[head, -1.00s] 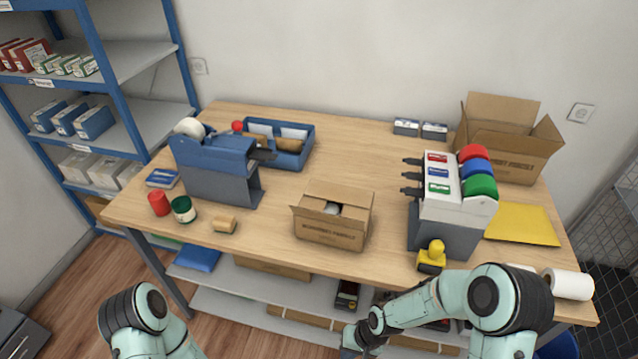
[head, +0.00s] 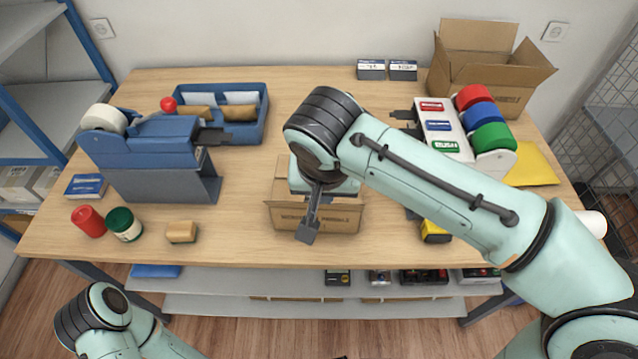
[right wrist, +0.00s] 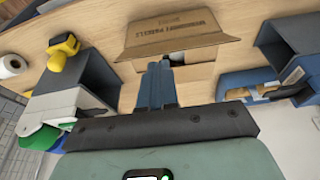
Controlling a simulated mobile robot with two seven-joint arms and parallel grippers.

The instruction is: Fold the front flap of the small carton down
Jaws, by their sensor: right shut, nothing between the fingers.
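The small brown carton (head: 345,218) stands near the front middle of the table in the head view. My right arm and gripper cover much of its top. It also shows in the right wrist view (right wrist: 168,25), upside down, with printed lettering and a brown panel spread at its near side. I cannot tell the exact angle of the front flap. My right gripper (head: 307,235) points down, shut and empty, over the carton's front in the head view. Its fingers (right wrist: 157,70) overlap the carton's edge in the right wrist view; contact is unclear. My left gripper is out of view.
A blue-grey tape dispenser (head: 150,170), red jar (head: 88,221), green jar (head: 124,225) and tan block (head: 181,232) are left of the carton. A label dispenser (head: 450,135) and yellow stamp (head: 434,232) are right. A larger open carton (head: 490,85) stands behind.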

